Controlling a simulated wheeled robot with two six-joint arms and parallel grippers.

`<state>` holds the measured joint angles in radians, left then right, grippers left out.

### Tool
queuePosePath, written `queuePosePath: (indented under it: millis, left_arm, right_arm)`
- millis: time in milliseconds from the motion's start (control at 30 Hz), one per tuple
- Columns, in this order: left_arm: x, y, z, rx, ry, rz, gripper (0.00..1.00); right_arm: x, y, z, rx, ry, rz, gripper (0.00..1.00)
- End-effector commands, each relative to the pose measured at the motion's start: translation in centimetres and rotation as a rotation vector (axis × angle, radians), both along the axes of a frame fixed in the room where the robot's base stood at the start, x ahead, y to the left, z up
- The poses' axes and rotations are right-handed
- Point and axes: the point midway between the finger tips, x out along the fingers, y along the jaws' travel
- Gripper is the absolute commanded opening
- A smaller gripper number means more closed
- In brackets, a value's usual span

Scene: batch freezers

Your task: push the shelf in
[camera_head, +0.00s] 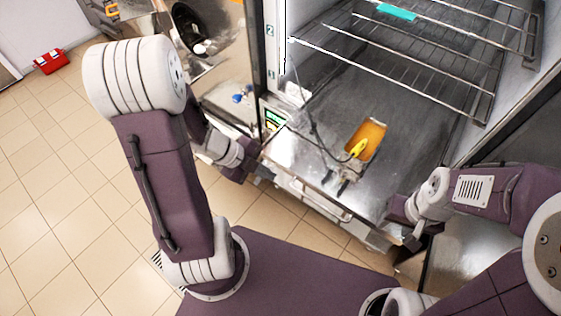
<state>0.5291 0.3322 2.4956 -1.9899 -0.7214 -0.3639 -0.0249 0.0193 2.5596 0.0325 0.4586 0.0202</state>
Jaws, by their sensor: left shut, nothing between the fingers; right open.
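The open freezer has two wire shelves. The lower wire shelf (425,68) spans the cabinet, its front bar slanting from the left wall down to the right. The upper wire shelf (468,18) is cut off by the picture's top edge. I cannot tell how far either stands out. My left gripper (264,170) is shut and empty beside the freezer's lower left front corner, below and left of the lower shelf. My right gripper (410,238) is open and empty near the lower right front edge, below the lower shelf. Both are apart from the shelves.
A teal item (397,12) lies on the upper shelf. An orange and yellow object (368,140) and a thin cable lie on the metal freezer floor (395,110).

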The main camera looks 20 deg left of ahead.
Motion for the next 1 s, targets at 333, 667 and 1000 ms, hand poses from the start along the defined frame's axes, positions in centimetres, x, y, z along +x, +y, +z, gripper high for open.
queuePosePath:
  millis: [333, 667, 1000]
  left_arm:
    - [-0.5, 3.2, -0.6, -0.019, 0.036, 0.143, 0.00]
    - [1.5, 0.2, -5.9, -0.019, 0.037, 0.138, 0.00]
    - [5.2, -2.5, -8.0, -0.017, 0.035, 0.141, 0.00]
  right_arm:
    - [0.0, 0.0, 0.6, 0.000, 0.000, 0.000, 0.48]
    - [0.0, 0.0, -2.7, 0.000, 0.000, 0.000, 0.48]
    - [0.0, 0.0, -2.8, 0.000, 0.000, 0.000, 0.48]
